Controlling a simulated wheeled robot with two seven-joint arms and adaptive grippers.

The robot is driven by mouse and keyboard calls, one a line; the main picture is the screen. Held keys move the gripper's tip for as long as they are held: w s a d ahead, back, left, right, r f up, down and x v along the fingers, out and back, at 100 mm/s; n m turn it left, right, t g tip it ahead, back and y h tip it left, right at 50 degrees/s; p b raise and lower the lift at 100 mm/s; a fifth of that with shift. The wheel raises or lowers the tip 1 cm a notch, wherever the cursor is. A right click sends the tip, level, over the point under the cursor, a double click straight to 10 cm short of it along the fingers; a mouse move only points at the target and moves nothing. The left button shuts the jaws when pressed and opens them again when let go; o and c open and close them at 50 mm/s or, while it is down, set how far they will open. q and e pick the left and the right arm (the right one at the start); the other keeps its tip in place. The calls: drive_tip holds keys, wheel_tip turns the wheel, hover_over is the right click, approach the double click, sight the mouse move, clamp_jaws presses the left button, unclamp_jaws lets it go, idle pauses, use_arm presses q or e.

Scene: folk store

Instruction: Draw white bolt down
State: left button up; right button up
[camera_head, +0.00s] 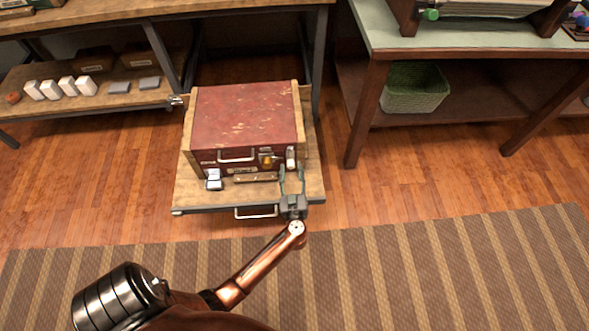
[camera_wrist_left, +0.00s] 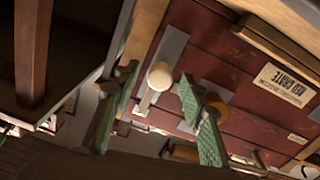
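The red crate (camera_head: 245,112) stands on a wooden cart top. The white bolt (camera_head: 290,158) is at the right end of its front face. In the left wrist view the white bolt's round knob (camera_wrist_left: 160,76) sits on a grey metal plate. A yellow-orange bolt (camera_head: 267,159) is just left of the white one in the head view. My left gripper (camera_head: 292,172) is in front of the white bolt, with its green fingers apart. In the left wrist view the left gripper (camera_wrist_left: 160,82) has the knob between its fingertips, with no clear contact visible. My right gripper is not in view.
A crate handle (camera_head: 237,157) and small white-grey blocks (camera_head: 213,180) are to the left. The cart's front handle (camera_head: 256,212) is below. A table with a green basket (camera_head: 414,88) stands at right, shelves at left.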

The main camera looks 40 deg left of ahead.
use_arm(q)
drive_tip(key=shift+w+a, duration=0.15)
drive_tip(key=shift+a, duration=0.15)
drive_tip(key=shift+c, duration=0.6)
drive_tip(key=c, duration=0.9)
clamp_jaws()
